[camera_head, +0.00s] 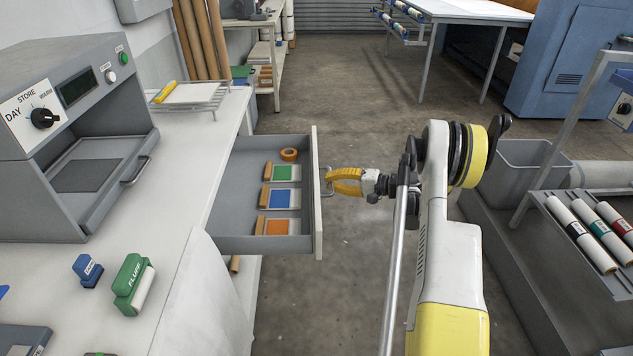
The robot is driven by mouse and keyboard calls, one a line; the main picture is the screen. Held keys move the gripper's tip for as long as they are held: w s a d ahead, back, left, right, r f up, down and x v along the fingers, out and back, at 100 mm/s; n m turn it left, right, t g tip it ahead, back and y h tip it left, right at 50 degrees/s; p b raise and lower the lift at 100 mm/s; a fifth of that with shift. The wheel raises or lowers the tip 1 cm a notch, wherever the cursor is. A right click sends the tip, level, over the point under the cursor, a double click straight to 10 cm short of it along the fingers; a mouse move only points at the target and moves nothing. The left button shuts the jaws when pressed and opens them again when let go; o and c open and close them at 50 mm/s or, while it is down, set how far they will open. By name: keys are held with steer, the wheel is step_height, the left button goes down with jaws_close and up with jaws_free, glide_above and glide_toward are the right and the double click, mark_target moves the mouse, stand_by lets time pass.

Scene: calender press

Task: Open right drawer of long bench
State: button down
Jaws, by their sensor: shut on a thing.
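The long bench (190,205) runs along the left side with a white top. Its drawer (318,190) stands pulled well out, toward the right of the picture. Inside lie a green swatch card (284,172), a blue one (285,198), an orange one (276,226) and a roll of orange tape (289,154). My gripper (332,181), with yellow fingers, is at the drawer's front and shut on its metal handle (326,176). The fingers hide part of the handle. How far the drawer can still travel cannot be seen.
A grey oven-like machine (75,95), a wire rack (190,93) and a green FLUFF item (132,283) are on the bench. At right stand a grey bin (515,170) and a rack of rolls (590,235). The floor (340,270) between is clear.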

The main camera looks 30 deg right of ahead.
steer(key=shift+s+d, duration=0.25)
steer(key=shift+d, duration=0.25)
steer(key=c, duration=1.5)
jaws_free()
steer(key=shift+o, duration=0.2)
steer(key=v, duration=1.2)
